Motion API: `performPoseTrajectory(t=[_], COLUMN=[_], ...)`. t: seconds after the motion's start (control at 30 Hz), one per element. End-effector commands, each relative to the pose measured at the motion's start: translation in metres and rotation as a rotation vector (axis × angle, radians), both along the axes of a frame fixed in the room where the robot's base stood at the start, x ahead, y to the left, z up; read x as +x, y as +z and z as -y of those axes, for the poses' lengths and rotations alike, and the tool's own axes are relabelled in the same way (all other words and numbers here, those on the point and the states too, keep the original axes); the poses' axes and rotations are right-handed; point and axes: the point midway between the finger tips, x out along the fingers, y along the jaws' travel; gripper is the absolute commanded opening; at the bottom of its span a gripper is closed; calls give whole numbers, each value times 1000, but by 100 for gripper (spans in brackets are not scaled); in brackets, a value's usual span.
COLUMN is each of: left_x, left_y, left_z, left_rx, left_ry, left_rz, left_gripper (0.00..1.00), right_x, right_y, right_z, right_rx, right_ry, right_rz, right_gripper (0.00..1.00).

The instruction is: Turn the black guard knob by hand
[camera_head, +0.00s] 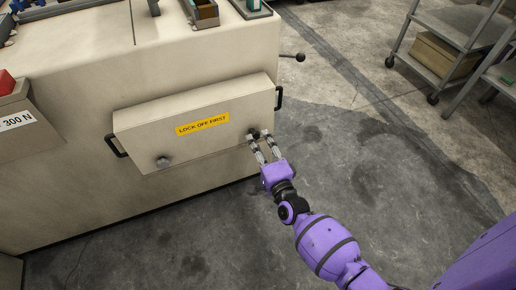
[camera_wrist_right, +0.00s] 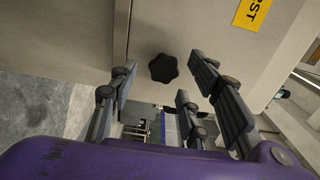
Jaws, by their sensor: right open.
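The black guard knob (camera_wrist_right: 163,67) is a lobed knob on the beige guard panel (camera_head: 145,127). In the head view the knob (camera_head: 254,134) is small and partly hidden at the panel's right end, by my right fingertips. My right gripper (camera_head: 260,138) reaches it from the front right, with its fingers apart. In the right wrist view the knob shows between the open fingers, with gaps on both sides, so they are not closed on it. My left gripper is in neither view.
A black-knobbed lever (camera_head: 299,57) sticks out at right. Open floor (camera_head: 340,150) lies right, carts (camera_head: 440,50) beyond.

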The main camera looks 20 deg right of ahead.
Motion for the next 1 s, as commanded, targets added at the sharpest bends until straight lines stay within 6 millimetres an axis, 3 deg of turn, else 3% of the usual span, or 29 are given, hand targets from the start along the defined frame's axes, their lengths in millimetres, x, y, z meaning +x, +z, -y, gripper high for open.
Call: performPoseTrajectory(t=[0.1, 0.23, 0.63, 1.0], left_x=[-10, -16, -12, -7], left_y=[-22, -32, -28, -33], left_z=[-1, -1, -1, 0], left_rx=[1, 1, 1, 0], left_ry=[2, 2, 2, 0], left_rz=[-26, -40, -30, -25], left_gripper=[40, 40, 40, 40], right_x=[-2, -1, 2, 20], right_y=[-7, -4, 0, 0], right_z=[-1, -3, -3, -3], right_rx=[305, 512, 528, 527], right_ry=[1, 0, 0, 0], right_rz=[-13, -22, -18, -19], right_gripper=[44, 44, 44, 44])
